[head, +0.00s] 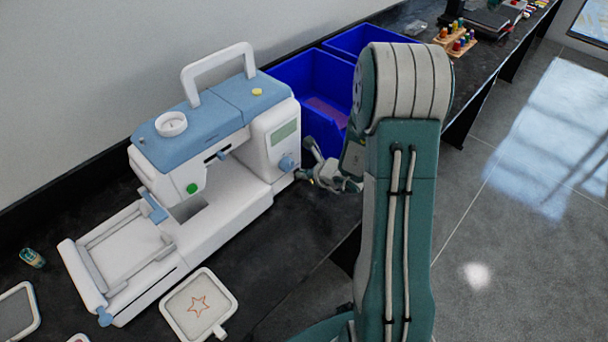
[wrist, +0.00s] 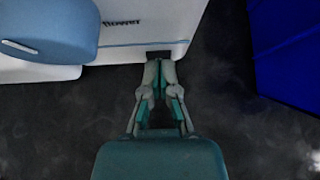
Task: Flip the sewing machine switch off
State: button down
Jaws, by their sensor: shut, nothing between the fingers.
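The sewing machine (head: 215,160) is white with a blue top and stands on the dark counter in the head view. Its right end has a small screen and a blue dial (head: 287,163). The fingertips hide most of the recess, so I cannot tell the switch's position. The gripper also shows beside the machine's right end (head: 305,180).
Blue bins (head: 318,85) stand behind and right of the machine; one edge (wrist: 290,50) shows at right in the wrist view. A hoop with a star (head: 199,305) lies in front. Thread spools (head: 458,38) stand farther along. The counter's front edge is near my arm.

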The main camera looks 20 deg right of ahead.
jog(key=shift+r, duration=0.8)
